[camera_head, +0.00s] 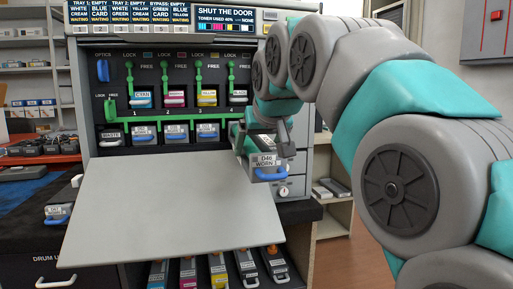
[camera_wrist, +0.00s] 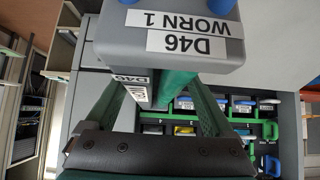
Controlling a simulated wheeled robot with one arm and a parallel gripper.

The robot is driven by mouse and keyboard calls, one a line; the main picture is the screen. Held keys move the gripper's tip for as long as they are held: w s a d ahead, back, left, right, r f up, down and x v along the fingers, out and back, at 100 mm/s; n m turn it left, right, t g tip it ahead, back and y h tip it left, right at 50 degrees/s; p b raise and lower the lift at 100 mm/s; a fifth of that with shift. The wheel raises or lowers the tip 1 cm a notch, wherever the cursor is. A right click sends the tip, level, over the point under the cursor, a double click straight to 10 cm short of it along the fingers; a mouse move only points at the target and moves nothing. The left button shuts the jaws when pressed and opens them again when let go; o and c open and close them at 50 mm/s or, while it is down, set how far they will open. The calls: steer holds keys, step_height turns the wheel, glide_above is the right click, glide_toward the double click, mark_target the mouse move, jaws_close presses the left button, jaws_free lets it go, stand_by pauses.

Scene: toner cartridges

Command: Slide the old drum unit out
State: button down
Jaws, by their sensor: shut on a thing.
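The old drum unit (camera_head: 266,161), labelled D46 WORN, is grey with a blue handle on its front. My gripper (camera_head: 267,136) is shut on it from above. The unit is in front of the printer's right side, by the fourth column, above the right edge of the lowered door (camera_head: 170,215). Its body reaches back toward the printer; I cannot tell if its rear end is clear of the slot. In the wrist view the drum unit's label D46 WORN 1 (camera_wrist: 193,33) fills the top, upside down, beyond my fingers.
Other drum units (camera_head: 144,135) with blue handles sit in the lower row. Toner cartridges (camera_head: 174,96) stand above, beside green lock levers. Another drum unit (camera_head: 59,212) lies on the dark bench at left. Spare toners (camera_head: 188,272) stand below the door. Shelves are at right.

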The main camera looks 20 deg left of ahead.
mark_target(262, 146)
steer(key=shift+r, duration=0.1)
steer(key=shift+s+d+r, duration=0.3)
steer(key=shift+s+d, duration=0.15)
steer(key=shift+s, duration=0.25)
steer(key=shift+s+d+r, duration=0.35)
steer(key=shift+s+d, duration=0.05)
steer(key=shift+s, duration=0.3)
steer(key=shift+s+d+r, duration=0.3)
steer(key=shift+s+d, duration=0.15)
steer(key=shift+s, duration=0.25)
